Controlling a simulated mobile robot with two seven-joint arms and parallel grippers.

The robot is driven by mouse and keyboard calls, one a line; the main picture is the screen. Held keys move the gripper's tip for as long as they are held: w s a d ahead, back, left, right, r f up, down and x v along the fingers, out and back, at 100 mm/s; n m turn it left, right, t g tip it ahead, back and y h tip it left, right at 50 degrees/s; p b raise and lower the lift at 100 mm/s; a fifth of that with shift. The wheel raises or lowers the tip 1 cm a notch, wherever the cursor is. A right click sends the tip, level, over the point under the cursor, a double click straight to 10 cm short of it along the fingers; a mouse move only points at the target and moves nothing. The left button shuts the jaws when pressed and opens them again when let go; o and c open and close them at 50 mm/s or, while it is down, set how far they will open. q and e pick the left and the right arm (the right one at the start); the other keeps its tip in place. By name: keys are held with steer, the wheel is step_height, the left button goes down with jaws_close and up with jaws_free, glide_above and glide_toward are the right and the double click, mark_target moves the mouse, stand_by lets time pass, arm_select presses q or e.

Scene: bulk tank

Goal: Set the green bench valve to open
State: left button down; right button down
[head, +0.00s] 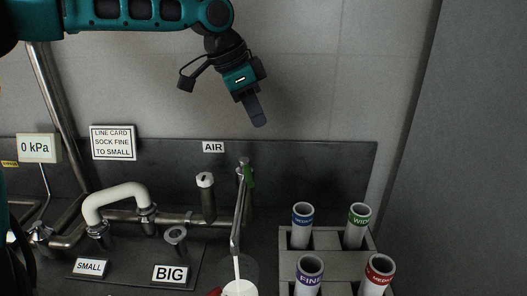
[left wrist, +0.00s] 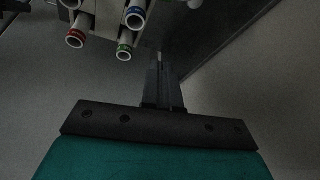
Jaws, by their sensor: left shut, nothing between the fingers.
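The handle looks roughly upright, in line with the pipe. I cannot tell from its angle whether the valve is open or closed. My left gripper (head: 259,120) is shut and empty, pointing down in front of the wall. In the picture it is above the handle and apart from it. Its closed fingers also show in the left wrist view (left wrist: 164,82), where the valve is not seen. My right gripper is not in view.
A grey rack (head: 330,240) at lower right holds several white tubes with coloured bands, also seen in the left wrist view. A gauge (head: 38,149) reads 0 kPa.

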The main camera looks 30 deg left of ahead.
mark_target(249, 176)
arm_select(q)
step_height(249, 176, down, 10)
steer(key=s+g, duration=0.1)
steer(key=shift+s+d+f, duration=0.2)
steer(key=shift+s+d, duration=0.05)
steer(key=shift+d, duration=0.15)
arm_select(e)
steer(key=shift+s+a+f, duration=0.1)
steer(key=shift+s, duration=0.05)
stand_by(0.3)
